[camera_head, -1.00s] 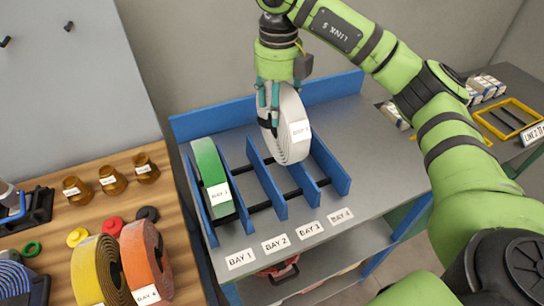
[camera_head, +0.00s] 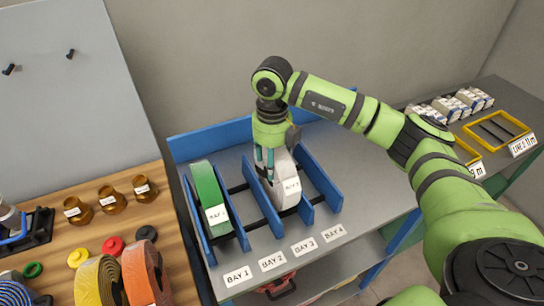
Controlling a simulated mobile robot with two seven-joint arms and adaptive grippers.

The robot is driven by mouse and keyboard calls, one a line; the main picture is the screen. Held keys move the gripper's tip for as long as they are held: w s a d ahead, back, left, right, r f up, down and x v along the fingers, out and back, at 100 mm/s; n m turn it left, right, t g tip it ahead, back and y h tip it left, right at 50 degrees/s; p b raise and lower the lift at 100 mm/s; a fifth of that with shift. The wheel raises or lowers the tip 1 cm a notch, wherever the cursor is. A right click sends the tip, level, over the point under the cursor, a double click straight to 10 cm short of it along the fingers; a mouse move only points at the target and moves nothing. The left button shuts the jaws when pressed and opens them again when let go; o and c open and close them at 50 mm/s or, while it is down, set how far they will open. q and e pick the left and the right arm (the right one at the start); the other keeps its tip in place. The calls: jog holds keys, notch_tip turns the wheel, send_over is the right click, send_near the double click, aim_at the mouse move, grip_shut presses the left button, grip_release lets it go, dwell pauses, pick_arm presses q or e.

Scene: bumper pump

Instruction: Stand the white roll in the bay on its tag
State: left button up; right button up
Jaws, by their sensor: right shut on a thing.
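The white roll (camera_head: 284,190) stands upright between two blue dividers of the rack, in line with the label BAY 3 (camera_head: 304,246). Its tag (camera_head: 292,187) faces the front, but its number is too small to read surely. My right gripper (camera_head: 265,168) points down from above and is shut on the roll's upper left part. Whether the roll bears on the rack's floor is hidden by the dividers. A green roll (camera_head: 207,187) stands in the leftmost bay. My left gripper is not in view.
The blue divider (camera_head: 321,182) at the right bounds an empty bay over the label BAY 4 (camera_head: 333,232). The bay over BAY 2 (camera_head: 272,261) is also empty. Yellow (camera_head: 98,282) and orange (camera_head: 142,275) rolls stand on the wooden bench at left.

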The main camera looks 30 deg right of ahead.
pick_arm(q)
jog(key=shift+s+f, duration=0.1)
pick_arm(e)
jog(key=o, duration=1.4)
jog(key=shift+f, duration=0.1)
jog(key=shift+c, duration=0.2)
jog(key=o, duration=0.3)
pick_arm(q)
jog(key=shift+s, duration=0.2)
pick_arm(e)
jog(key=shift+a, duration=0.1)
